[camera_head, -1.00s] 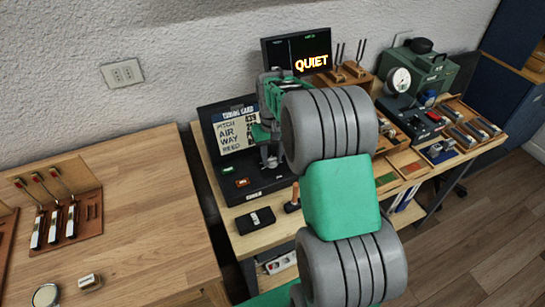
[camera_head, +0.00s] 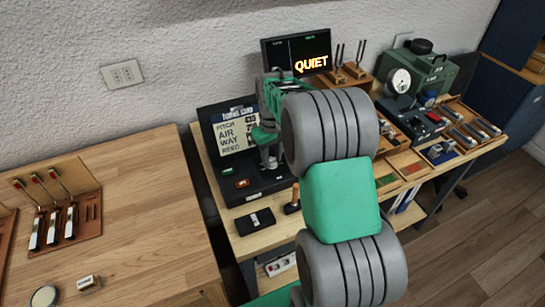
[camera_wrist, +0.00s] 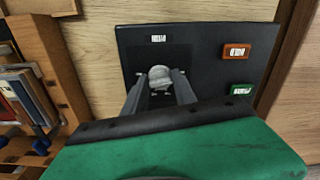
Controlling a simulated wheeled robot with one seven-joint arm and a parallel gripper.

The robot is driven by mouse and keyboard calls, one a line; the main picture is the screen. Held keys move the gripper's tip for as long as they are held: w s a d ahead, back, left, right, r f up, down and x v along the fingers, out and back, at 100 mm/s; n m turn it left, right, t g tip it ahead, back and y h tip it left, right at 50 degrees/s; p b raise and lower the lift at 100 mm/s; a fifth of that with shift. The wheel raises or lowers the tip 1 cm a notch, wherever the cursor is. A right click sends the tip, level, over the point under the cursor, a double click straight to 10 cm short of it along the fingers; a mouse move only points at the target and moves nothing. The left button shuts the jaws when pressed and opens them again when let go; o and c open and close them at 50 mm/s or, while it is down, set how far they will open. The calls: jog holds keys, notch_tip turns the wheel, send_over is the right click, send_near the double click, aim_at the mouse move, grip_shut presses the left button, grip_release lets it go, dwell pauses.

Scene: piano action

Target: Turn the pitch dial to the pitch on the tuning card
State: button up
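The pitch dial (camera_wrist: 160,76) is a pale round knob on the black panel (camera_wrist: 205,50), by a small white label (camera_wrist: 158,38) seen upside down. My gripper (camera_wrist: 161,80) is at the dial, one finger on each side of the knob. The fingers look spread, with thin gaps beside the knob; contact is unclear. The tuning card (camera_head: 235,132) stands behind, listing pitch, air, way and reed. My wrist covers part of its numbers, so the pitch value is not readable.
An orange button (camera_wrist: 236,52) and a green button (camera_wrist: 240,90) sit on the panel beside the dial. A monitor (camera_head: 297,52) reads QUIET. A black device (camera_head: 254,221) and a wooden-handled tool (camera_head: 293,200) lie in front. The left table has much bare wood.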

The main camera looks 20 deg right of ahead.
aim_at(272, 159)
jog(key=o, duration=0.4)
jog(key=shift+o, duration=0.2)
notch_tip(272, 159, up, 8)
jog(key=shift+f+b, duration=0.1)
jog(key=shift+b, duration=0.35)
